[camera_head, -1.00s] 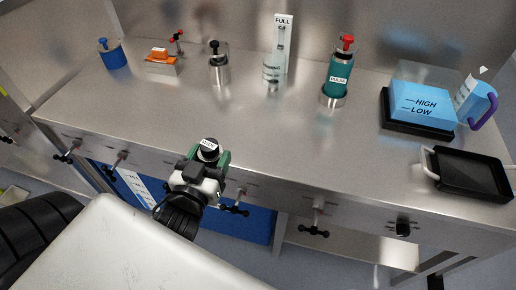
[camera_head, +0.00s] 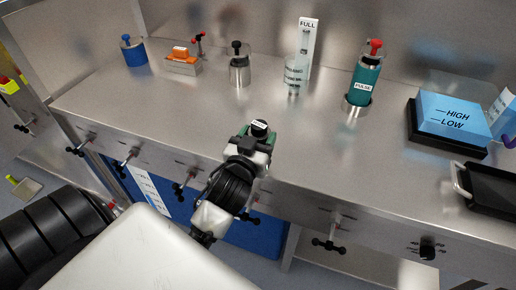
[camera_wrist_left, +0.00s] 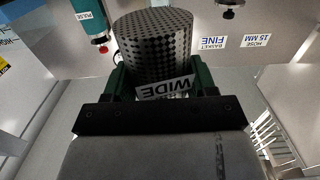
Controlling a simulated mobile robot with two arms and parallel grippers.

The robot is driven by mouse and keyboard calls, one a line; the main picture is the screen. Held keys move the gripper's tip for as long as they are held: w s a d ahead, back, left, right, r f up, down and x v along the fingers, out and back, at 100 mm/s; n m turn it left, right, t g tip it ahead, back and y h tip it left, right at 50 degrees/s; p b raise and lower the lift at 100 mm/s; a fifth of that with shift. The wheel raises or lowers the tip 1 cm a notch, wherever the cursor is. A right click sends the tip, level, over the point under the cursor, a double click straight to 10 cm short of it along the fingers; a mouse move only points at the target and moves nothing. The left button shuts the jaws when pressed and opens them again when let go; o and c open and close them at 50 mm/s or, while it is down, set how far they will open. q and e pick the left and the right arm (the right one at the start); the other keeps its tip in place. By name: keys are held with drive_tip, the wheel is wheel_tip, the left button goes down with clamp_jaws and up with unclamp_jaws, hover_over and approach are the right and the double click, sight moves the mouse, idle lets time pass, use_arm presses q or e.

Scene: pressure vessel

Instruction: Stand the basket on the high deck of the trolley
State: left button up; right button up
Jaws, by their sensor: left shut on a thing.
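My left gripper (camera_head: 257,141) is shut on the basket (camera_head: 259,128), which shows in the head view as a small dark top with a white label above the bench's front part. In the left wrist view the basket (camera_wrist_left: 155,42) is a dark perforated cylinder with a label reading WIDE, upside down in the picture. The green fingers of the left gripper (camera_wrist_left: 160,82) are on both sides of it. Whether the basket touches the bench cannot be told. My right gripper is not in view.
The steel bench (camera_head: 200,110) holds a teal PULSE bottle (camera_head: 366,82), a FULL column (camera_head: 304,50), a steel pot (camera_head: 239,70), an orange block (camera_head: 182,60), a HIGH/LOW block (camera_head: 452,115) and a black tray (camera_head: 492,188). Valve handles (camera_head: 330,243) stick out in front.

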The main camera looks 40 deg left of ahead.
use_arm(q)
drive_tip(key=shift+f, duration=1.8)
drive_tip(key=shift+s+f+b, duration=0.1)
drive_tip(key=shift+b, duration=0.2)
drive_tip(key=o, duration=0.6)
drive_tip(key=shift+f, duration=0.1)
drive_tip(key=shift+c, duration=0.2)
drive_tip(key=o, duration=0.4)
drive_tip(key=shift+o, duration=0.2)
